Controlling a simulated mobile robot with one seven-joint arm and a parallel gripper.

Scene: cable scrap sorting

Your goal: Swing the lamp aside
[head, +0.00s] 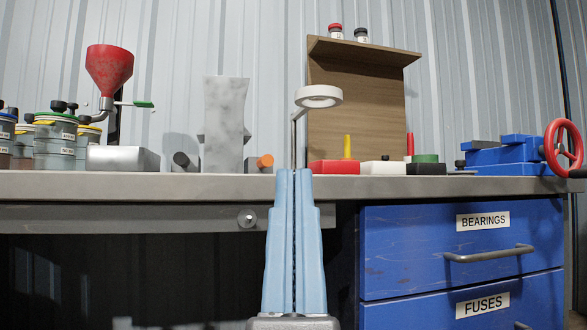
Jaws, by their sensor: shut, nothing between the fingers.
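The lamp has a white ring-shaped head (319,97) on a thin grey stem (294,142). It stands above the workbench, near the middle of the head view, with its head reaching to the right of the stem. My gripper (294,175) points upward in front of the bench edge, with its two light blue fingers together and nothing between them. The fingertips overlap the lower end of the stem in the picture. The lamp's base is hidden behind them. I cannot tell how far the fingers are from the stem.
The workbench (140,185) carries lidded tins (55,142), a red funnel (109,70), a grey block (226,120), red, white and black blocks, and a blue vise (508,153) with a red wheel. A wooden panel (355,110) stands behind the lamp. Blue drawers (410,240) are below right.

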